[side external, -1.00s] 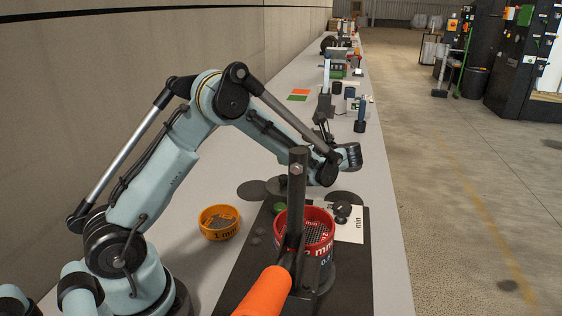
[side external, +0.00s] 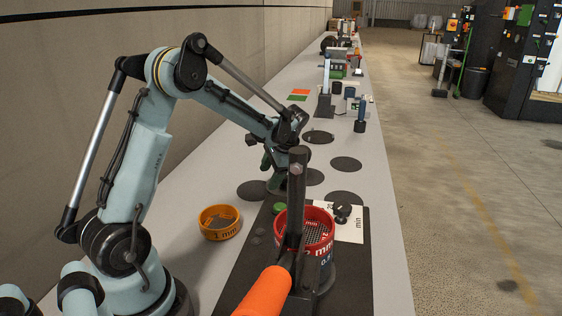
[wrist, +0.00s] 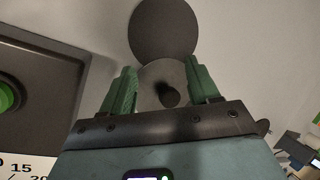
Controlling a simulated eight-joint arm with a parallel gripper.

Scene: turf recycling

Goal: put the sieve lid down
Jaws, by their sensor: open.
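The sieve lid (wrist: 155,76) is a grey disc with a dark knob. In the wrist view it lies flat on the bench between the fingers and partly overlaps a dark round spot in the picture. My gripper (wrist: 160,80) is open, its two green fingers on either side of the knob and apart from it. In the side view my gripper (side external: 272,165) is low over the bench, behind the black post. The lid cannot be made out clearly there, being hidden by the gripper and post.
A red sieve (side external: 318,224) tops a stack on the black base plate (side external: 352,260), behind a post with an orange handle (side external: 265,292). An orange 1 mm sieve (side external: 219,223) stands on the bench at left. Several flat dark discs (side external: 345,163) mark the bench. A green button (wrist: 8,95) is at left.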

